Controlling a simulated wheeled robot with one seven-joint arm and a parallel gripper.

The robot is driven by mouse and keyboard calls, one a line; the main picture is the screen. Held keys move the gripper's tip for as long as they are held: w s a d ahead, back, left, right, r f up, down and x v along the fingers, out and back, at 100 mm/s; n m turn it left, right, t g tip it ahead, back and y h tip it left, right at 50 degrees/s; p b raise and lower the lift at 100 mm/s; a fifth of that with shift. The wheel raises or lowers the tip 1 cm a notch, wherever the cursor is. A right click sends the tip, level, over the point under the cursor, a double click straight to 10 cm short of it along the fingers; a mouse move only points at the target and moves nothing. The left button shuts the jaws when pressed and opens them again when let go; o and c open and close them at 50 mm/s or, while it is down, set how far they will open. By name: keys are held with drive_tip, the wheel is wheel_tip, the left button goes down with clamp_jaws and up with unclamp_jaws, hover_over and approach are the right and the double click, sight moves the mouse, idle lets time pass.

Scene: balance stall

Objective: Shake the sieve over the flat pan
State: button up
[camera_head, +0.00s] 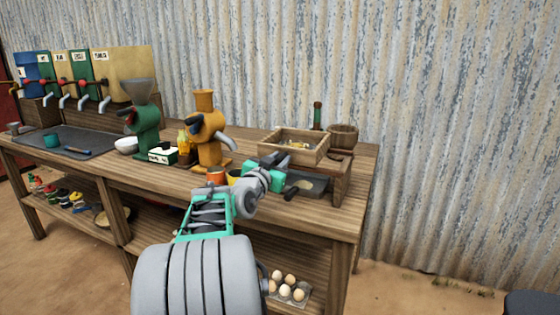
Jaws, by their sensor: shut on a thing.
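The sieve, a square box with a light wooden frame (322,150), sits at the right end of the bench. Some small pale and orange-brown pieces show inside it. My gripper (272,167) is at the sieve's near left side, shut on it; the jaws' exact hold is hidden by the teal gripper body. A flat dark pan (316,184) lies below the sieve, partly covered by my arm and by the sieve's shadow. A small dark rounded piece (291,192) shows at the pan's near left edge; I cannot tell what it is.
A wooden stand (342,182) is beside the pan. An orange grinder (207,130) and a green grinder (142,118) stand left. Eggs (289,279) lie on the lower shelf.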

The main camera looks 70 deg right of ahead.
clamp_jaws()
idle(0.8)
